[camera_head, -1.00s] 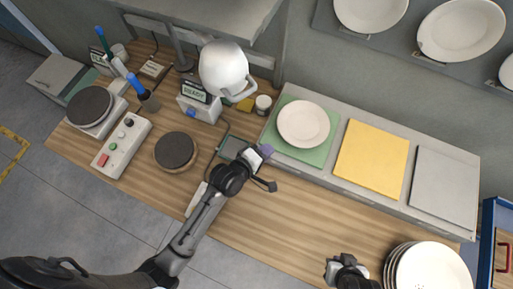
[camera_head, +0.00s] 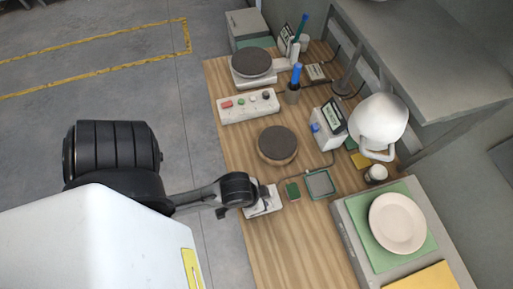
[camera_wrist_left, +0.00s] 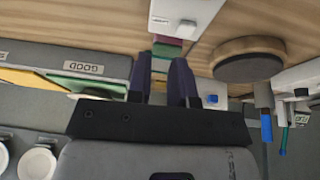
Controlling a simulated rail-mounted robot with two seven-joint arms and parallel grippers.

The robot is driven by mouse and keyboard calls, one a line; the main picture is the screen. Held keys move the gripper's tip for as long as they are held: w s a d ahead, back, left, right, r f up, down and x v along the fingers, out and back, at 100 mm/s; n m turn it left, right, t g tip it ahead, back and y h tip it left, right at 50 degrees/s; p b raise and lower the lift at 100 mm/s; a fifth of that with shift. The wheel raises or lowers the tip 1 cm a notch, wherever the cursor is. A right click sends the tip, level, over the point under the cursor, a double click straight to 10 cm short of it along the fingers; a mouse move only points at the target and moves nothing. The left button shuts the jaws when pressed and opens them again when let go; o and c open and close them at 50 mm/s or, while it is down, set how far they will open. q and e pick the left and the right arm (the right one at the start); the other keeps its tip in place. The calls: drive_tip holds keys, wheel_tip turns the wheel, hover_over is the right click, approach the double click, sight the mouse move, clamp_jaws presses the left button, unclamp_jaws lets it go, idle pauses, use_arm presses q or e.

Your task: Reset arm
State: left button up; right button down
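My left gripper (camera_head: 262,194) is over the front edge of the wooden bench in the head view, at a flat white device (camera_head: 264,203). In the left wrist view its two dark fingers (camera_wrist_left: 164,72) stand apart with a gap between them. Nothing shows gripped; a green and pink item (camera_wrist_left: 168,48) appears beyond the fingertips. Whether the gripper touches the white device cannot be told. A cream plate (camera_head: 397,222) lies on a green mat (camera_head: 366,243) at the right, well apart from the gripper. My right gripper is out of view.
The wooden bench (camera_head: 290,245) is clear at its near end. A grey shelf (camera_head: 430,60) overhangs the right side.

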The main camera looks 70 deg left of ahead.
use_arm(q)
drive_tip(key=shift+s+a+r+m+g+y, duration=0.2)
drive_tip(key=shift+s+a+m, duration=0.1)
drive_tip(key=shift+s, duration=0.25)
drive_tip(key=shift+s+a+r+m+g+y, duration=0.1)
drive_tip(key=shift+s+a+m+g, duration=0.15)
drive_tip(key=shift+s, duration=0.25)
wheel_tip(320, 180, up, 16)
drive_tip(key=p, duration=1.6)
